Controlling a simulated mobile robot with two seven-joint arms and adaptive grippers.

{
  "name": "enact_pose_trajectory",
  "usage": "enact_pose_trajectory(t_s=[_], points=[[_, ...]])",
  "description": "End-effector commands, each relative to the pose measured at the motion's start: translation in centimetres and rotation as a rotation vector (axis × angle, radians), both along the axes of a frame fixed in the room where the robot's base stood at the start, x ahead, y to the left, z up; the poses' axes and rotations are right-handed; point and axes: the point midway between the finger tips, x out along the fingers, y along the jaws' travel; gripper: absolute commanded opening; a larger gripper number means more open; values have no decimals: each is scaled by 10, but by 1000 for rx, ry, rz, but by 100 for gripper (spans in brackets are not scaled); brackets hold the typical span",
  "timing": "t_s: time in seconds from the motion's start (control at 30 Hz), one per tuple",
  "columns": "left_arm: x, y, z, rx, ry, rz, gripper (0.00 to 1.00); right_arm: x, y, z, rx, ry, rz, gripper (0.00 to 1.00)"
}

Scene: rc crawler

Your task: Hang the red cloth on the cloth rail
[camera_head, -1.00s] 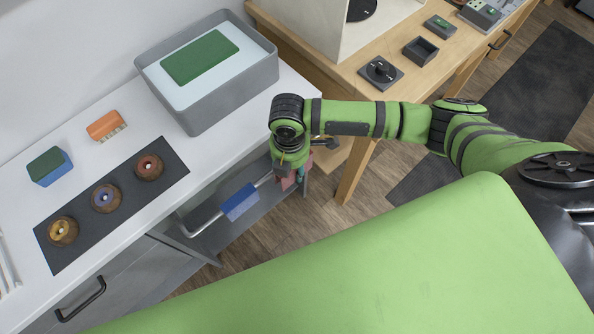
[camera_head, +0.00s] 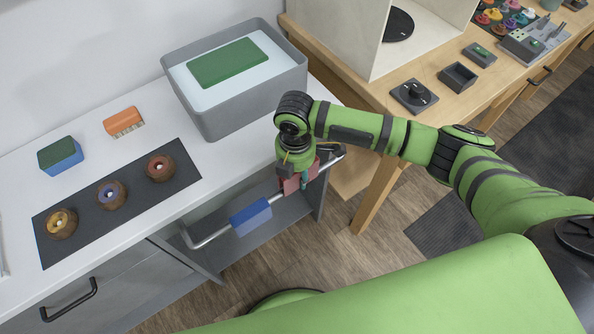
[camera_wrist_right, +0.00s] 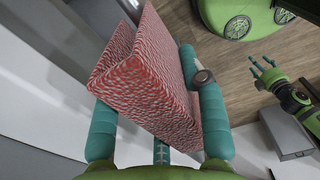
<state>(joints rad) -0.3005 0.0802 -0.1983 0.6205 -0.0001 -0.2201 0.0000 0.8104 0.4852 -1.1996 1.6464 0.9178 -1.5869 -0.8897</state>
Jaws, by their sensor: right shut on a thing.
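The red cloth (camera_head: 291,185) is folded over and held by my right gripper (camera_head: 297,176) at the right part of the silver cloth rail (camera_head: 211,237). In the right wrist view, the red-and-white patterned cloth (camera_wrist_right: 150,80) sits as a tilted fold between the teal fingers of that gripper (camera_wrist_right: 160,125). The gripper hides part of the cloth and rail in the head view, so I cannot tell whether the cloth bears on the rail. My left gripper (camera_wrist_right: 265,72) shows small in the right wrist view, with its fingers spread and empty.
A blue cloth (camera_head: 250,215) hangs on the rail, left of the red one. The white counter (camera_head: 205,160) above holds a grey basin (camera_head: 238,117), an orange brush (camera_head: 122,121), a sponge (camera_head: 60,155) and a dark mat (camera_head: 90,238). A wooden table (camera_head: 440,110) stands to the right.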

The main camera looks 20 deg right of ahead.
Motion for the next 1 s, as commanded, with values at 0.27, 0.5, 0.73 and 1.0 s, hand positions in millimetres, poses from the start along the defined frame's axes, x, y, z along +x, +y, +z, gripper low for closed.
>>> enact_pose_trajectory(t_s=[0.27,0.5,0.73,1.0], points=[[0,0,-12,0,0,-1,66,0,0,-25,0,1,-1,9],[0,0,-21,0,0,-1,66,0,0,-44,-1,2,0,9],[0,0,-29,-1,0,-2,66,0,0,-60,0,1,0,9],[0,0,-33,-1,0,-3,66,0,0,-68,0,1,0,9]])
